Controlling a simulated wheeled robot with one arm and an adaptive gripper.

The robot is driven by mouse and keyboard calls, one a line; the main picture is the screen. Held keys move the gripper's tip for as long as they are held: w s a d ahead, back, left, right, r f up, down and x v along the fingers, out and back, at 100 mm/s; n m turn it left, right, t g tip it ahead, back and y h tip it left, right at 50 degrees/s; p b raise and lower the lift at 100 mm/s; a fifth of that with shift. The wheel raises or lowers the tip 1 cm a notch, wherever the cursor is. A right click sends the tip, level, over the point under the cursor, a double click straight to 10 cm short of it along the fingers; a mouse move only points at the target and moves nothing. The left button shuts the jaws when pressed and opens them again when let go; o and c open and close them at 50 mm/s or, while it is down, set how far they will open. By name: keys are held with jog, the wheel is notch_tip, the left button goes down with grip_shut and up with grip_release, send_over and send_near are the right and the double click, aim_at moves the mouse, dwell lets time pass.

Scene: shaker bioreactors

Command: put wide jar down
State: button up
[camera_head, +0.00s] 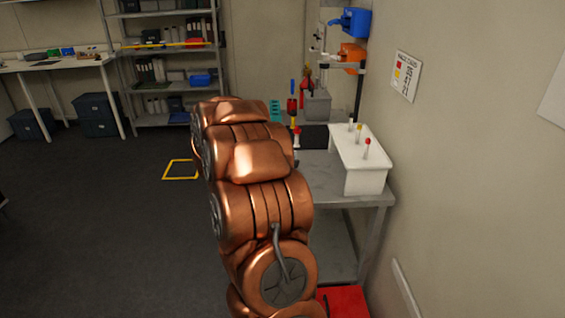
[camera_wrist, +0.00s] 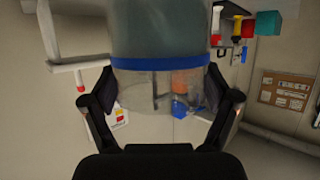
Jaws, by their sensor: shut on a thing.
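The wide jar (camera_wrist: 160,32) fills the upper middle of the wrist view. It is see-through, greyish in one part and clear in the other, with a blue band between them. My gripper (camera_wrist: 160,95) has one dark pad on each side of the clear part and is shut on it. The jar's far end runs out of the top of the frame. In the head view my copper arm hides my gripper and the jar. I cannot tell there whether the jar touches any surface.
A grey metal table (camera_head: 350,198) stands along the right wall. It bears a white rack (camera_head: 363,181) with capped tubes, a dark mat (camera_head: 314,137) and a grey bin (camera_head: 318,106). A red box (camera_head: 343,302) is low at the front. Open floor lies left of my arm.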

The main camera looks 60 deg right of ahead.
jog(key=shift+w+d+p, duration=0.3)
jog(key=shift+w+d, duration=0.4)
jog(key=shift+d, duration=0.35)
jog(key=shift+f+p, duration=0.3)
jog(key=shift+f, duration=1.55)
jog(key=shift+f, duration=0.1)
jog(key=o, duration=1.4)
jog(key=shift+b+v, duration=1.15)
jog(key=shift+v, duration=4.9)
jog(key=shift+w, duration=0.1)
